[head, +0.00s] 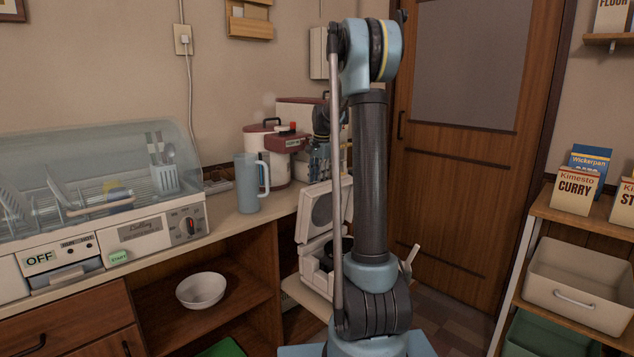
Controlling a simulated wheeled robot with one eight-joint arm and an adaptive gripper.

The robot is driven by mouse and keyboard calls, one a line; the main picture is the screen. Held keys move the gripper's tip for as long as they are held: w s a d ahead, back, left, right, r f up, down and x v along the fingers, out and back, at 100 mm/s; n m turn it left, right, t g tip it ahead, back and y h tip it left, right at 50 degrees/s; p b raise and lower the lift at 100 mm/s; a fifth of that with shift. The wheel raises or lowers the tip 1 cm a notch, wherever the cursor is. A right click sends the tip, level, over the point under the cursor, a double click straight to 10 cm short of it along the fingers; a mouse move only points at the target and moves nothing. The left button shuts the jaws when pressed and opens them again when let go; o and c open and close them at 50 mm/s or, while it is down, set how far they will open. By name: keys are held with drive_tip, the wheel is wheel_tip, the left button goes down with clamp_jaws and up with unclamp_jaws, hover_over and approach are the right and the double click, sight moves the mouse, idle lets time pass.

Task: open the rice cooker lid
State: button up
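The white rice cooker (316,268) sits low beside the counter's right end, on a light shelf, partly hidden behind my arm. Its lid (322,212) stands raised, with the inner face and its round plate showing. A dark opening shows in the body below the lid. My gripper (319,165) points down, above the raised lid in the picture and in front of the red and white pots. It is small and partly covered by my arm. I cannot tell whether its fingers are open or whether they touch the lid.
A blue-grey jug (247,184) stands on the counter near its right end. A dish dryer (150,234) with a clear cover fills the left. A white bowl (201,290) sits on the shelf below. A rack with boxes and bins (577,284) stands at right.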

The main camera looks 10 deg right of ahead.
wheel_tip(320, 180, up, 11)
drive_tip(key=s, duration=0.1)
drive_tip(key=shift+d, duration=0.4)
drive_tip(key=shift+r, duration=0.1)
drive_tip(key=s+f+n, duration=0.3)
drive_tip(key=s, duration=1)
drive_tip(key=s+f+n, duration=0.3)
drive_tip(key=s, duration=0.9)
drive_tip(key=s+f+n+t, duration=0.1)
drive_tip(key=s+f+n, duration=0.4)
drive_tip(key=s+f, duration=1.2)
drive_tip(key=s, duration=0.3)
drive_tip(key=shift+s+d+f+h, duration=0.25)
drive_tip(key=shift+s+d+h, duration=0.05)
drive_tip(key=shift+d+h, duration=0.1)
